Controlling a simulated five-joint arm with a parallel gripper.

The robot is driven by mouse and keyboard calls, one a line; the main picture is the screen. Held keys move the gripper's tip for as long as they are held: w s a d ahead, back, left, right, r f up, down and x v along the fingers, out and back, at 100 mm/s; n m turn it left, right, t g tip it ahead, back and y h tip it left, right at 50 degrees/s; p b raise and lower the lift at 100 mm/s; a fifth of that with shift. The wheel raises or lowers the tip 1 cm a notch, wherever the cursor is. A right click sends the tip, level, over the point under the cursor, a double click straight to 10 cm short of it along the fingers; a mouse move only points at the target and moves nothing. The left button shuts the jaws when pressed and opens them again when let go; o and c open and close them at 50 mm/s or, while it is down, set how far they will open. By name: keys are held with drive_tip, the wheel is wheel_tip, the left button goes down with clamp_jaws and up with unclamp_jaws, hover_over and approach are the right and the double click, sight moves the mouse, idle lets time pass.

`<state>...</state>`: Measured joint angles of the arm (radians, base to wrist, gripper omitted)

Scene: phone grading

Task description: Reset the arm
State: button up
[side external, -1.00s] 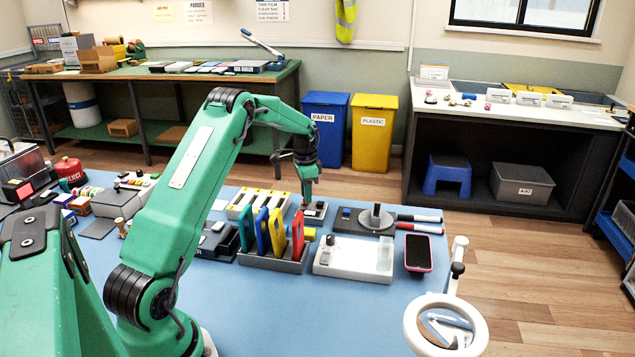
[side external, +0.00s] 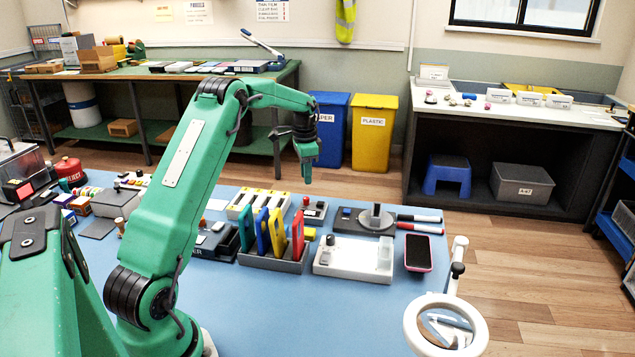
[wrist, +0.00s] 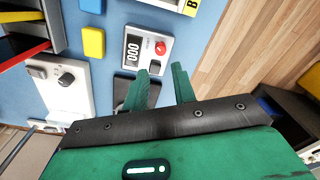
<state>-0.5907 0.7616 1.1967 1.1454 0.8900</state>
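My gripper (side external: 307,180) hangs fingers-down in the side external view, above the far part of the blue mat (side external: 330,290). In the wrist view its two green fingers (wrist: 159,70) stand apart with nothing between them. A small light-grey device (side external: 315,211) with a dark display and a red button lies below the gripper, apart from it. The device (wrist: 148,47) also shows just beyond the fingertips in the wrist view.
A grey rack (side external: 272,262) holds upright coloured plates. Beside it are a white fixture (side external: 345,262), a dark stand (side external: 352,222) and a pink-edged phone (side external: 418,253). A ring magnifier (side external: 480,335) stands at the front right. Open mat lies in front of the rack.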

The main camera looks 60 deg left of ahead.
drive_tip(key=s+d+r+n+t, duration=0.1)
drive_tip(key=s+d+r, duration=0.3)
drive_tip(key=d+r, duration=0.45)
drive_tip(key=s+d+r+n+t, duration=0.1)
drive_tip(key=s+d+r, duration=0.4)
drive_tip(key=d, duration=0.6)
drive_tip(key=s+d+n+t, duration=0.1)
drive_tip(key=s+d+t, duration=0.2)
drive_tip(key=s+d, duration=1)
drive_tip(key=shift+s+d, duration=0.15)
drive_tip(key=shift+s, duration=2.1)
